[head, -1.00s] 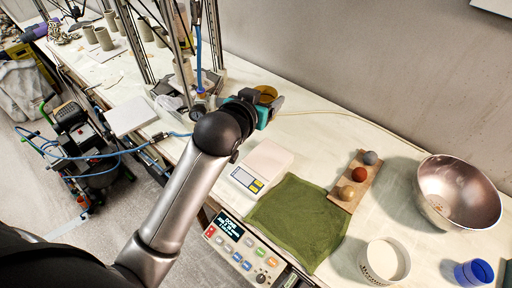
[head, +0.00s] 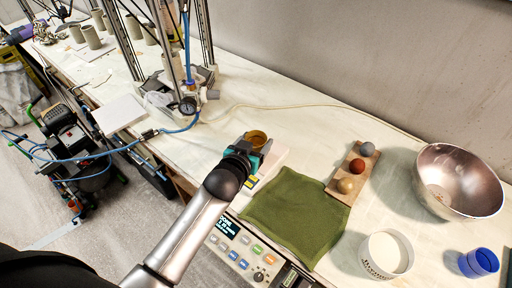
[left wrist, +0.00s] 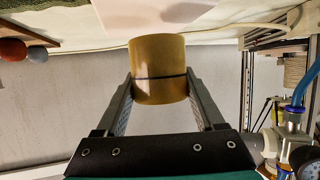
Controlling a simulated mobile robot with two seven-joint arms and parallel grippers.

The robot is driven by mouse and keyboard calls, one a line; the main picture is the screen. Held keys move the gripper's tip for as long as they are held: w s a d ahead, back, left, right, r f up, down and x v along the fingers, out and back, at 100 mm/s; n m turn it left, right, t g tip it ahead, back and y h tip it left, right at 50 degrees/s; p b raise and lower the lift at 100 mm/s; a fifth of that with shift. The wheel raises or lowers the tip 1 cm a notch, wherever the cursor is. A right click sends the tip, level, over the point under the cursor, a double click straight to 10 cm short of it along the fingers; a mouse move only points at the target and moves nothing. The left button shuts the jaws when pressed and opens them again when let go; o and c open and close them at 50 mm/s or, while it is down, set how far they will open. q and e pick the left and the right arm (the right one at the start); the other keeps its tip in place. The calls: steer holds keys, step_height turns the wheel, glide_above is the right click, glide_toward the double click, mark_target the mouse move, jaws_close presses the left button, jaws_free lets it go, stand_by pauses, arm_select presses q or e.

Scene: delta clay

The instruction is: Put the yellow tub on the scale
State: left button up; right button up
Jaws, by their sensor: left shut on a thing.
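The yellow tub (head: 257,137) is held in my left gripper (head: 245,150), over or just behind the scale in the head view. In the left wrist view, which looks upside down, the tub (left wrist: 158,70) sits between the two fingers, with a thin dark line around it. The pale scale (head: 273,161) is partly hidden by my gripper and arm. Its plate (left wrist: 130,14) shows at the top of the left wrist view with a dark patch like a shadow. The tub appears a little apart from the plate. My right gripper is not in view.
A green cloth (head: 295,208) lies right of the scale. A board (head: 339,189) with three balls, a steel bowl (head: 460,180), a white cup (head: 387,254) and a blue cup (head: 478,263) stand further right. A metal stand (head: 189,90) with blue tubing is behind left.

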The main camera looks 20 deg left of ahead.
arm_select(q)
steer(key=shift+f, duration=1.1)
steer(key=shift+f, duration=0.1)
steer(key=o, duration=1)
steer(key=shift+c, duration=0.2)
steer(key=o, duration=0.4)
steer(key=shift+o, duration=0.2)
steer(key=shift+r, duration=0.2)
steer(key=p+v, duration=0.1)
steer(key=v, duration=1.1)
